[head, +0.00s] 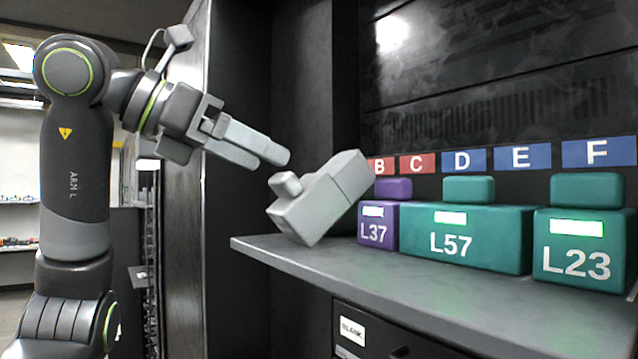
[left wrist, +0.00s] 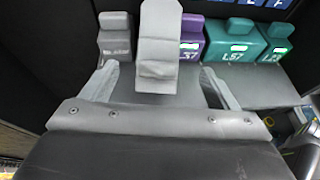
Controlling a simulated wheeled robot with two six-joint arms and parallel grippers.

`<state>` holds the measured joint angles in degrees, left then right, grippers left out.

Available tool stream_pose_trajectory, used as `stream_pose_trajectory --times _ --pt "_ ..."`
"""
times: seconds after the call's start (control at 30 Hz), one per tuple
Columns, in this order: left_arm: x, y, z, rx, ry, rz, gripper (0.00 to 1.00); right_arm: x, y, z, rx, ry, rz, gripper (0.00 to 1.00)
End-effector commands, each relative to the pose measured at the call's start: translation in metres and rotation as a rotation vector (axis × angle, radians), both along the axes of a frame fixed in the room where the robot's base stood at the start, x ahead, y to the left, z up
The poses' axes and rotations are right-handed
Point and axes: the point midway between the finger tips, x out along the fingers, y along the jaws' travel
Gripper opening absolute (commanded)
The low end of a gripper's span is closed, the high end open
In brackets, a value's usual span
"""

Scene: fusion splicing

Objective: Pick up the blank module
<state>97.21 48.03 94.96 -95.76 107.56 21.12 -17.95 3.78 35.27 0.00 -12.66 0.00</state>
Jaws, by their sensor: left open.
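A pale grey block with a small handle (head: 318,200), matching a blank module, is tilted over the left end of the shelf; whether it touches the shelf I cannot tell. My left gripper (head: 275,157) is open, its fingertips just above and left of this block. In the left wrist view a pale grey block (left wrist: 160,35) shows between my spread fingers (left wrist: 160,85), apart from both. A darker grey module (left wrist: 115,38) stands upright to its left, its marking too small to read. Which grey piece is the blank module is unclear. My right gripper is not in view.
Purple module L37 (head: 378,228) and teal modules L57 (head: 466,238) and L23 (head: 586,245) stand along the shelf (head: 400,277), below lettered tags. A drawer labelled BLANK (head: 352,331) is under the shelf. A dark cabinet wall (head: 235,100) rises behind my gripper. The shelf's front strip is clear.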

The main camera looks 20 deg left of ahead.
Motion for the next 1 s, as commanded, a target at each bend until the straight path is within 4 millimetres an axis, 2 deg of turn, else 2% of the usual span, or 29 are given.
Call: stream_pose_trajectory --times 0.1,0.33,0.7,1.0 --pt "0.014 -0.014 -0.006 0.002 0.003 -0.004 0.82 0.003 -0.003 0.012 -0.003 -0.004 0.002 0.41" --pt "0.024 -0.024 -0.013 0.000 0.000 -0.001 0.82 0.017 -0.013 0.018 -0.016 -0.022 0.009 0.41" --pt "0.052 -0.048 -0.027 0.000 0.002 -0.004 0.82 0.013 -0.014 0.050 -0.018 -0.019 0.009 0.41" --pt "0.059 -0.054 -0.034 0.000 -0.001 -0.001 0.82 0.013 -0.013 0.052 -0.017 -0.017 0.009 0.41"
